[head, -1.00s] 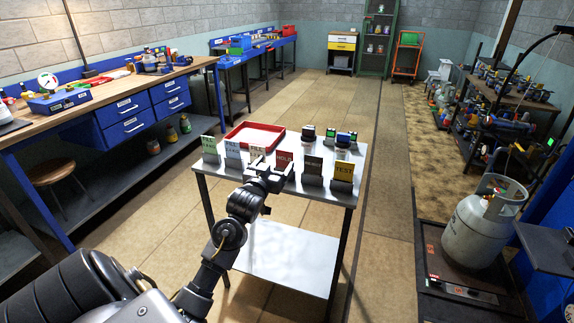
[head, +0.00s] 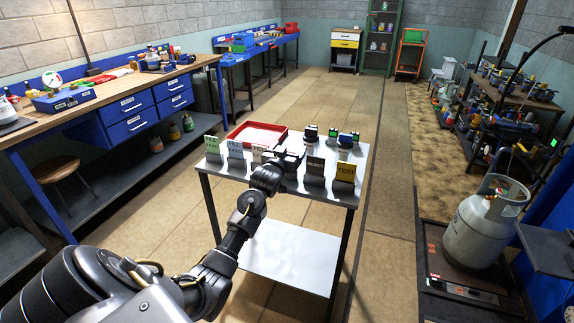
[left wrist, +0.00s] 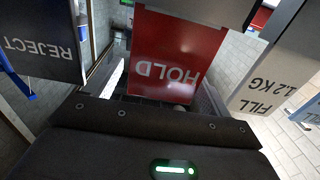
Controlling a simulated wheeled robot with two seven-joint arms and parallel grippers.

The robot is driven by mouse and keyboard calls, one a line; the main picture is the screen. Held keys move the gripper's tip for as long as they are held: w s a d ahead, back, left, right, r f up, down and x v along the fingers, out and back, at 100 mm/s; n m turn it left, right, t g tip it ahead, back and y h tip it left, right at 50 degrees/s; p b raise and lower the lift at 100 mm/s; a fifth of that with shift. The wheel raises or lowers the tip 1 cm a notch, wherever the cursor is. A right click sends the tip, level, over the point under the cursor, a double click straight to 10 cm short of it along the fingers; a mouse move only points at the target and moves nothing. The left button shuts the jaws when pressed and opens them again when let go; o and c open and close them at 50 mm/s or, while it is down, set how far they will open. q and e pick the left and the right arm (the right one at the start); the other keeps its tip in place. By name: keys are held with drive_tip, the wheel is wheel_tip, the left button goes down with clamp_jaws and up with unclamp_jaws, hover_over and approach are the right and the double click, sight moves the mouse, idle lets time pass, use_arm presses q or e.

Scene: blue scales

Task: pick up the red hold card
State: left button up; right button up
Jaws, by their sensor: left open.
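The red card marked HOLD (left wrist: 178,58) fills the middle of the left wrist view, appearing upside down. It stands in a holder in the row on the metal table; in the head view my gripper hides nearly all of it. My left gripper (head: 286,158) is open at the card's place in the row, with the card in front of its jaws. I cannot tell whether the fingers touch it. My right gripper is not in view.
The black REJECT card (head: 315,168) and yellow TEST card (head: 345,173) stand right of it. A white FILL card (head: 258,153) stands close on the left. A red tray (head: 233,131) and small devices (head: 344,139) sit behind the row on the metal table (head: 225,179).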

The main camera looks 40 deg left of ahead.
use_arm(q)
drive_tip(key=c, duration=1.3)
